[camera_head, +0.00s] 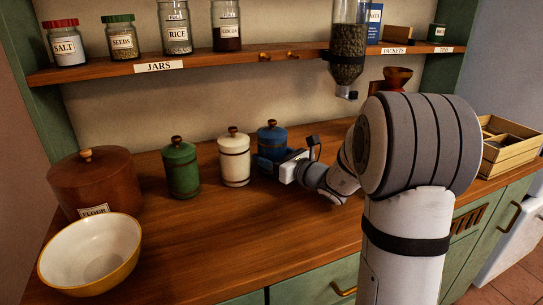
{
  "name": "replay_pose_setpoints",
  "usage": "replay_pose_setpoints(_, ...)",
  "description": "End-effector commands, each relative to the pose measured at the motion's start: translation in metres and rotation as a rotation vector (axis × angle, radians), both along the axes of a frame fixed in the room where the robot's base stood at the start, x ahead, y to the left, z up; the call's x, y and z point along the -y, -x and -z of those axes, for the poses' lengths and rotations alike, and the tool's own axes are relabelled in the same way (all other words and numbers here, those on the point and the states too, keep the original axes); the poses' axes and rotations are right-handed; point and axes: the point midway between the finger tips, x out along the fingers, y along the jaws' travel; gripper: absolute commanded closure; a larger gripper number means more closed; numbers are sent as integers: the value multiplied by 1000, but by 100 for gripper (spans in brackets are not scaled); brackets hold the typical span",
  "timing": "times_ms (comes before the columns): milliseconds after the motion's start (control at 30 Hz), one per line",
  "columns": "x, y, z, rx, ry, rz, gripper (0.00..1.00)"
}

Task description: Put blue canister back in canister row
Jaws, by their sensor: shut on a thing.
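The blue canister (271,136) stands upright or nearly so at the right of a row on the wooden counter. It has a wooden knob on its lid. My gripper (268,163) is shut on its body from the right side. A white canister (234,160) stands just left of it, with a small gap. A green canister (181,170) stands left of the white one. The blue canister's lower part is hidden by my gripper, so I cannot tell whether its base touches the counter.
A brown flour bin (94,182) and a yellow-rimmed bowl (90,255) stand at the left. A shelf (198,64) with labelled jars runs above. A hanging dispenser (348,55) is above my arm. A wooden crate (508,155) sits at right. The counter's front middle is clear.

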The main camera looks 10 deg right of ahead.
Motion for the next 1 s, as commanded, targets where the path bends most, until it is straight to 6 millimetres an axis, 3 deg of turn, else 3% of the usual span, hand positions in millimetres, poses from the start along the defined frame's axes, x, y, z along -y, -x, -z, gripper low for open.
replay_pose_setpoints(67, 0, 0, 3, 2, 0, 0, 71)
replay_pose_setpoints(100, 0, 0, 2, 0, 0, 0, 28)
replay_pose_setpoints(167, 0, 0, 2, 0, 0, 1, 23)
replay_pose_setpoints(500, 1, 0, -3, 0, 0, 1, 22)
replay_pose_setpoints(1000, 57, 81, -2, -1, 1, 7, 22)
